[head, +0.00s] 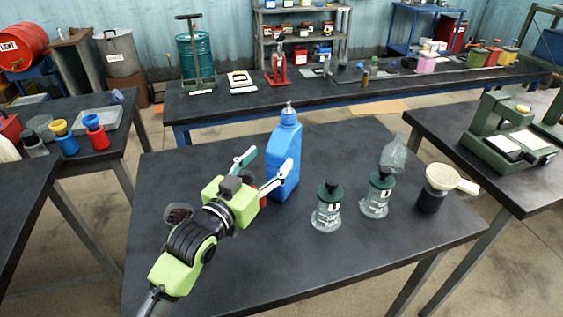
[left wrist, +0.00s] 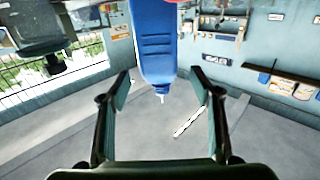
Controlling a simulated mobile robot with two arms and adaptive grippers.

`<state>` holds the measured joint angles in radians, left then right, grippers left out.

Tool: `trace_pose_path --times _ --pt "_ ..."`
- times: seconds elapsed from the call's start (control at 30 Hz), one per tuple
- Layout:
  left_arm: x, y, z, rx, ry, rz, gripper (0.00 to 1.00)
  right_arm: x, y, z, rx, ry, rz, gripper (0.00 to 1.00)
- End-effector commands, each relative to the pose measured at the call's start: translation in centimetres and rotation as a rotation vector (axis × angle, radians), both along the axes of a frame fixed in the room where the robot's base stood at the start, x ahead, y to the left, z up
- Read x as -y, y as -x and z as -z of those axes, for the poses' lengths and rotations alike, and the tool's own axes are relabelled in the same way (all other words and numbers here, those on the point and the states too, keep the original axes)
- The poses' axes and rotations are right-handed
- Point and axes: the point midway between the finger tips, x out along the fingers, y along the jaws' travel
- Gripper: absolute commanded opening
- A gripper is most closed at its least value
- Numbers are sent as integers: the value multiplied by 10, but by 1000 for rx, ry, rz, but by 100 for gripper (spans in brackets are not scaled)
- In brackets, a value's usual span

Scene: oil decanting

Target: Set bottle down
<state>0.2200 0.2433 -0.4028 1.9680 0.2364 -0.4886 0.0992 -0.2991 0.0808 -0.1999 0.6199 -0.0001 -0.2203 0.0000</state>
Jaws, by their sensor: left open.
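A blue plastic bottle (head: 284,150) with a pale nozzle stands upright on the black table (head: 200,285) at the middle. My left gripper (head: 267,170) is at the bottle's left side with its fingers spread wide. In the left wrist view the blue bottle (left wrist: 156,45) shows ahead, between the open fingers (left wrist: 160,88), with its nozzle pointing down in the picture. A gap shows on both sides, and neither finger seems to touch it. The bottle's base is partly hidden by a finger in the head view. My right gripper is not in view.
Two clear glass vessels with dark green tops, one nearer (head: 327,208) and one farther (head: 376,195), stand to the right. A clear funnel-like piece (head: 394,153) rises behind the second. A black container with a pale funnel (head: 440,178) stands near the right edge. The table front is clear.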

Motion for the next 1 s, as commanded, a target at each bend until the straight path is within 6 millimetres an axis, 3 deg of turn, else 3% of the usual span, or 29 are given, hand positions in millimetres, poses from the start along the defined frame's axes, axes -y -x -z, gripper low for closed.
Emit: trace_pose_path --times 0.1,0.37,0.7,1.0 --pt "9 -18 -2 1 0 0 58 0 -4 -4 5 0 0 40" --pt "18 -35 -1 0 0 0 58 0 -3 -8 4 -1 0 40" --pt "37 -72 -2 0 0 0 58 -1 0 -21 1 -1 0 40" --pt "39 -76 -1 1 0 0 58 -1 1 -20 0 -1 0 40"
